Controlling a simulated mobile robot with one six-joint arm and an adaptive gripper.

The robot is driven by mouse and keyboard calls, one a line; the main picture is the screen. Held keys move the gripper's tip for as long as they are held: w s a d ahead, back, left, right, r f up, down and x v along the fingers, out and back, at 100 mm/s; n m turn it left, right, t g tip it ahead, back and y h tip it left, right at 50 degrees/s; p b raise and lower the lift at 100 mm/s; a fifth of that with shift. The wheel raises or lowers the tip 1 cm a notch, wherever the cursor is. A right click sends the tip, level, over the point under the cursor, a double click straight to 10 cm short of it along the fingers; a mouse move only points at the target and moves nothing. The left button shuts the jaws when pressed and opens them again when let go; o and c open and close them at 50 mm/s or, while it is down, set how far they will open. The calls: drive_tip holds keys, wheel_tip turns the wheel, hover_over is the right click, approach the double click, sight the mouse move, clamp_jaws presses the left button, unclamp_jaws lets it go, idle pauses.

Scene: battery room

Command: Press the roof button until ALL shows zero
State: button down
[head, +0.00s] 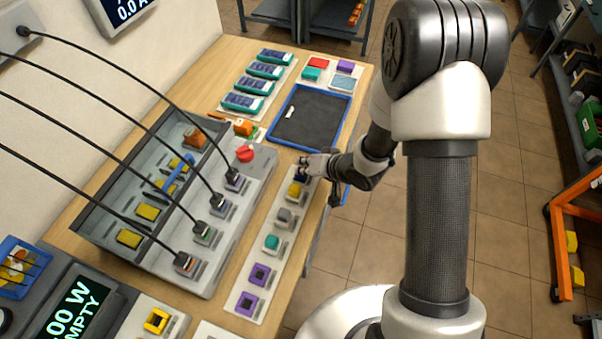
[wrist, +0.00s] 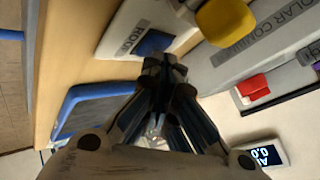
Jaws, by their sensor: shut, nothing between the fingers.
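The roof button is a blue square (wrist: 154,43) beside a label reading "ROO" in the wrist view, the rest cut off by my gripper. In the head view it is mostly hidden by my gripper (head: 304,165), at the far end of the row of buttons. My gripper (wrist: 163,66) is shut and empty, its fingertips right at the button's near edge. I cannot tell whether they touch or press it. A wall display (head: 122,8) reads 0.0 A, its top cut off.
A yellow button (head: 295,189) sits beside the blue one, with grey, teal and purple ones further along the strip. A red knob (head: 245,154) stands on the grey panel box to the left. A blue-rimmed tray (head: 345,108) lies beyond my gripper. Black cables hang over the box.

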drive_tip(key=shift+r+p, duration=0.65)
drive_tip(key=shift+r, duration=0.05)
wheel_tip(320, 180, up, 5)
drive_tip(key=p, duration=0.5)
drive_tip(key=shift+r, duration=0.1)
idle(0.5)
